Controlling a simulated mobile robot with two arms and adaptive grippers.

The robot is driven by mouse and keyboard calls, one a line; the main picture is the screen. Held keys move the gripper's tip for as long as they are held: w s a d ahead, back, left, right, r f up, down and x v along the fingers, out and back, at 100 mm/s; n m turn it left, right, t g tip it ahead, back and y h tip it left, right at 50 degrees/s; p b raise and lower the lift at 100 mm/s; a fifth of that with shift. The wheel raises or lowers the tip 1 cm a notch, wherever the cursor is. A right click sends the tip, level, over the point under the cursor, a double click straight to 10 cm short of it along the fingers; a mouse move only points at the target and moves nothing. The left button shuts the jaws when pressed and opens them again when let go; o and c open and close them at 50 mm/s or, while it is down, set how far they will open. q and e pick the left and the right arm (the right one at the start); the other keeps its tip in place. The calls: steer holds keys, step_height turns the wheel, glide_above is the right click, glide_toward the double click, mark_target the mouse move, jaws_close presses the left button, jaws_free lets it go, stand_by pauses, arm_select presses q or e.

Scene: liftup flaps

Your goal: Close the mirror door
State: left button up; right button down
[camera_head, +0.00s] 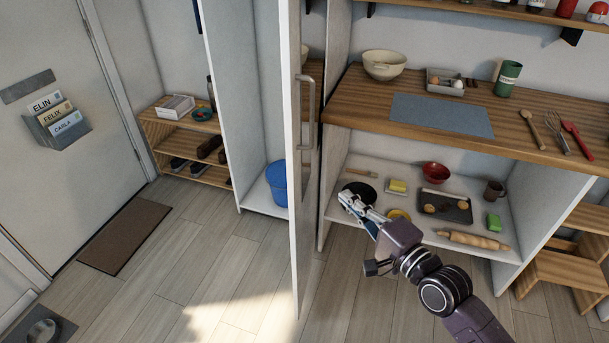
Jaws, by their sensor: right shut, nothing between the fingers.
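The mirror door (295,200) stands open and is seen nearly edge-on, swung out from the tall white cabinet (239,90). A long metal handle (312,112) is on its right side, where a narrow strip of mirror reflects the bowl and counter. The cabinet's inside shows to the left of the door. My right gripper (347,202) is shut and empty, to the right of the door and in front of the low shelf. It appears apart from the door. My left gripper is not in view.
A blue bucket (277,184) stands in the cabinet, partly hidden by the door. A wooden counter (350,105) is on the right above a shelf (349,164) with kitchen items. A shoe rack (163,154) is left of the cabinet. The floor (200,245) before the cabinet is clear.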

steer(key=r, duration=0.1)
glide_toward(295, 162)
steer(key=w+d, duration=0.1)
steer(key=w, duration=0.4)
steer(key=shift+w+a+f+p, duration=0.1)
steer(key=shift+a+p, duration=0.35)
steer(key=shift+a, duration=0.55)
steer(key=shift+w+a+f+p, duration=0.15)
steer(key=shift+a+p, duration=0.25)
steer(key=shift+a, duration=0.6)
steer(key=shift+s, duration=0.1)
